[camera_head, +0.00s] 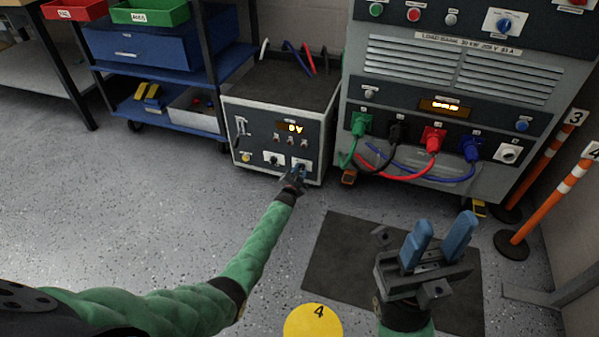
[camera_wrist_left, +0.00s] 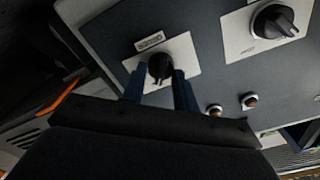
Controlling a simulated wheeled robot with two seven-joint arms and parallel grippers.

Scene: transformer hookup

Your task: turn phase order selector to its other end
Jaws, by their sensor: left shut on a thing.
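The grey transformer box (camera_head: 277,128) stands on the floor at the centre back, its lit display reading "0 V". My left gripper (camera_head: 297,172) is at the lower right of its front panel. In the left wrist view, my left gripper (camera_wrist_left: 160,84) has its two blue fingers on either side of a black knob (camera_wrist_left: 159,67) on a white plate, shut on it. I take this knob for the phase order selector; its label is too small to read. My right gripper (camera_head: 445,218) is open and empty, above the dark mat.
Another black knob (camera_wrist_left: 274,20) on a white plate sits beside the held one. The load bank (camera_head: 440,100) with coloured plugs and hanging cables stands at the right. A blue shelf cart (camera_head: 150,45) is at the left. Orange posts (camera_head: 545,205) stand at the far right.

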